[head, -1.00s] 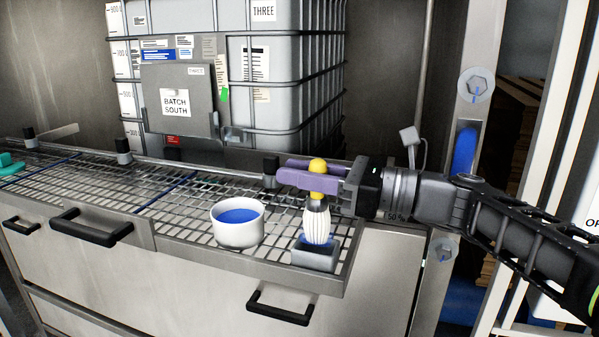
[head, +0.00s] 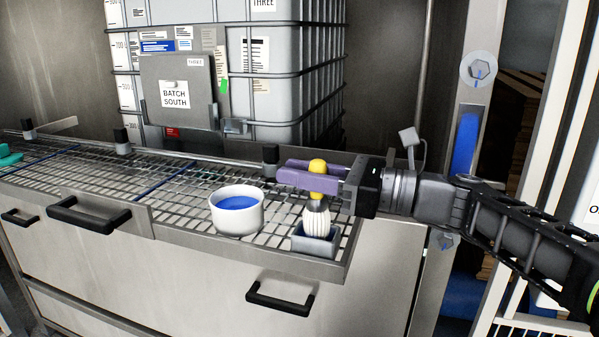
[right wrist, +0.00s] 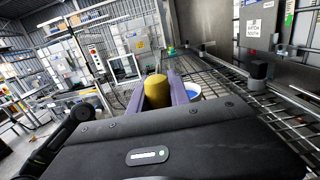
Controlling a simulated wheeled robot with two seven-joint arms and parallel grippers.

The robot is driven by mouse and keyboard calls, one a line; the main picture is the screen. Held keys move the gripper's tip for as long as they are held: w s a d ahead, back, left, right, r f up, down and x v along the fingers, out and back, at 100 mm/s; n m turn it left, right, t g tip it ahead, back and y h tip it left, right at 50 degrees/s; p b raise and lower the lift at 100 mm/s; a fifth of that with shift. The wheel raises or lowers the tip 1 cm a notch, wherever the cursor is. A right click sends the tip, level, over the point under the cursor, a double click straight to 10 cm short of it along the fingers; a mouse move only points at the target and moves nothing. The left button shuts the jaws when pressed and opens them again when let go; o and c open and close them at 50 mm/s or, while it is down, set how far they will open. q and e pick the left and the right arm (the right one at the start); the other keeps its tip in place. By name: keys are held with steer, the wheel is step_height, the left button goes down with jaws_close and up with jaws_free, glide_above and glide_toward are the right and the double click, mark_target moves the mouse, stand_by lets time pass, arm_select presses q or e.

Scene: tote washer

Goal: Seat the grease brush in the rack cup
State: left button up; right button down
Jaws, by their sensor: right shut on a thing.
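The grease brush has a yellow handle (head: 317,166), a grey collar and white bristles (head: 316,222), and stands upright with bristles down. My right gripper (head: 312,179), with purple fingers, is shut on the yellow handle. The rack cup (head: 316,244) is a small grey square box at the rack's front right corner. The bristle ends are inside the cup's opening, their tips hidden by its front wall; I cannot tell whether they touch the bottom. The right wrist view shows the handle (right wrist: 157,92) between the fingers. My left gripper is not in view.
A white bowl with blue contents (head: 238,210) stands on the wire rack just left of the cup. Black-topped posts (head: 270,158) line the rack's back edge. A large caged tank (head: 290,75) stands behind. The rack's middle is clear.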

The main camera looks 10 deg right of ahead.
steer(key=shift+f, duration=0.15)
steer(key=shift+f+b, duration=0.6)
steer(key=shift+f, duration=0.2)
stand_by(0.4)
steer(key=c, duration=1.1)
jaws_free()
steer(key=shift+o, duration=0.3)
steer(key=o, duration=0.5)
steer(key=shift+c, duration=0.2)
